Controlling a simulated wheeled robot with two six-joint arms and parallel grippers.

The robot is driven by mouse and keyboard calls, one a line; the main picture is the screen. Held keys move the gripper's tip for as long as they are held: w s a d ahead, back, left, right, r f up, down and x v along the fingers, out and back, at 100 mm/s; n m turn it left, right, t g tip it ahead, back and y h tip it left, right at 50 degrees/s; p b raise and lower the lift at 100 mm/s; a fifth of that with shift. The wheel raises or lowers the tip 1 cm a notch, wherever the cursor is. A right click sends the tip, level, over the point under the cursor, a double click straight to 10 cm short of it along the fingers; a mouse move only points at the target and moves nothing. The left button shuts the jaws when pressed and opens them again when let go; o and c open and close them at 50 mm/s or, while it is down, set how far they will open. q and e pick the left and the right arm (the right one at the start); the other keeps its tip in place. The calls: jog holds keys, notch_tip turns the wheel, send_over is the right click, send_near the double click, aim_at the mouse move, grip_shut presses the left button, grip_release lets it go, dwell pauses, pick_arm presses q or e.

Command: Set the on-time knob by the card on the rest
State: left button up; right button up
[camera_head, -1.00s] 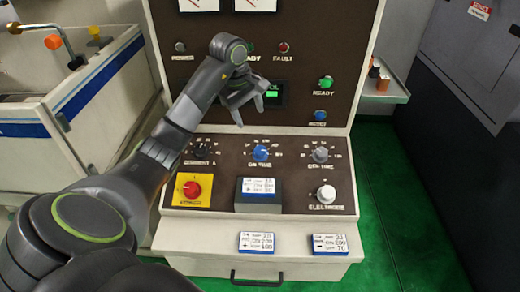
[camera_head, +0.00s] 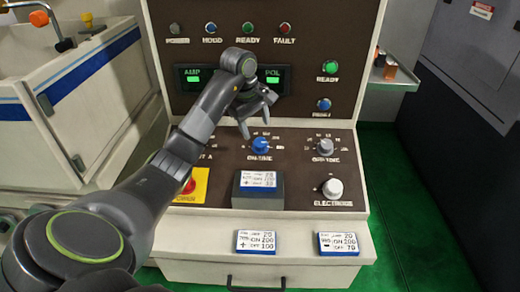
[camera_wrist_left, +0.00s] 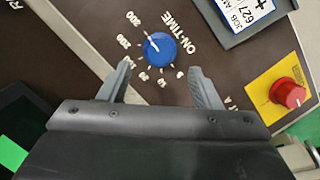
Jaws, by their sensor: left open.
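The blue on-time knob (camera_head: 261,146) is on the dark sloping panel, among printed numbers. In the left wrist view the knob (camera_wrist_left: 159,48) has a white pointer mark towards the upper left numbers; its exact setting is too small to tell. My left gripper (camera_head: 258,115) is open just above and behind the knob. In the wrist view its two fingers (camera_wrist_left: 160,80) stand apart, either side of the knob's lower edge, holding nothing. The card (camera_head: 258,180) lies on the dark rest (camera_head: 257,203) below the knob; its small print is only partly readable. My right gripper is out of view.
The off-time knob (camera_head: 324,146) is right of the on-time knob. The white electrode knob (camera_head: 332,188) and red power knob (camera_wrist_left: 288,94) flank the rest. Two more cards, left (camera_head: 256,242) and right (camera_head: 338,244), lie on the front ledge. My left arm covers the panel's left part.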

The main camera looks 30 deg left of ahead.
aim_at(260, 142)
pick_arm(q)
jog(key=b+x, duration=0.1)
jog(key=x, duration=0.3)
jog(key=shift+f+b, duration=0.1)
jog(key=shift+b, duration=0.3)
jog(key=p+x, duration=0.1)
jog(key=x, duration=0.1)
jog(key=shift+w+f, duration=0.1)
jog(key=shift+f, duration=0.45)
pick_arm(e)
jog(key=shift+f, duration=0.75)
pick_arm(q)
jog(key=c, duration=0.7)
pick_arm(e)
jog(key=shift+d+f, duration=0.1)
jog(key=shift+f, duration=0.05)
